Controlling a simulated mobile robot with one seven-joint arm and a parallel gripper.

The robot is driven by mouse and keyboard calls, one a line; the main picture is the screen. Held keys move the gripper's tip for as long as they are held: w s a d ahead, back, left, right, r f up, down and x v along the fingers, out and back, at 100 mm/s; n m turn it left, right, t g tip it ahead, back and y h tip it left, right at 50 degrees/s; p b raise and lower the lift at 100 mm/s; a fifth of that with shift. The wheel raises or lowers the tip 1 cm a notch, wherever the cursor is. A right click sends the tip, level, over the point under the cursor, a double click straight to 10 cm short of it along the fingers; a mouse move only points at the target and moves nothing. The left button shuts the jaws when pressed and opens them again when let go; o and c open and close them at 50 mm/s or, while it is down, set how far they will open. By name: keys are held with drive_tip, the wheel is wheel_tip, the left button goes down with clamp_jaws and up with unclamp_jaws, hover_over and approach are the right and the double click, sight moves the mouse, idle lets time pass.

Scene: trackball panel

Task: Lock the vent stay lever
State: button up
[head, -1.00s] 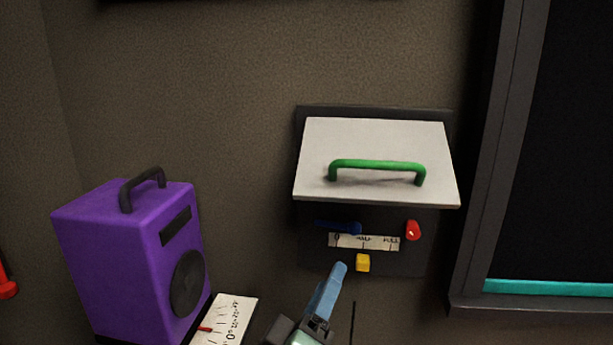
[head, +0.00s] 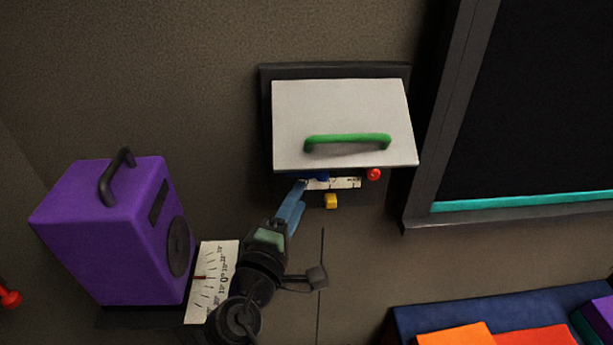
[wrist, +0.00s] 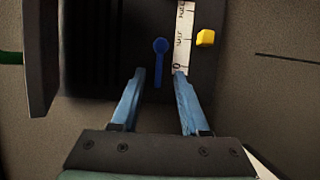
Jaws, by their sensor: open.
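A wall vent has a pale flap (head: 342,105) tilted out, with a green bar handle (head: 347,141). Below the flap, a small blue lever (head: 322,177) sits beside a white scale strip (head: 346,183); I take it for the stay lever. In the wrist view the blue lever (wrist: 160,62) has a round head and a thin stem. My gripper (wrist: 159,75) is open, with the lever's stem end between its blue fingertips and a gap on both sides. In the head view my gripper (head: 298,184) is at the panel's lower left, and the flap partly hides the lever.
A yellow block (head: 331,201) and a red knob (head: 374,174) are on the panel near the scale. A purple box (head: 105,235) and a dial card (head: 212,280) stand at left. A dark-framed window is at right, with a blue bin (head: 420,319) below.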

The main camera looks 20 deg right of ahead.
sight(310, 176)
drive_tip(key=x, duration=0.6)
clamp_jaws()
idle(1.4)
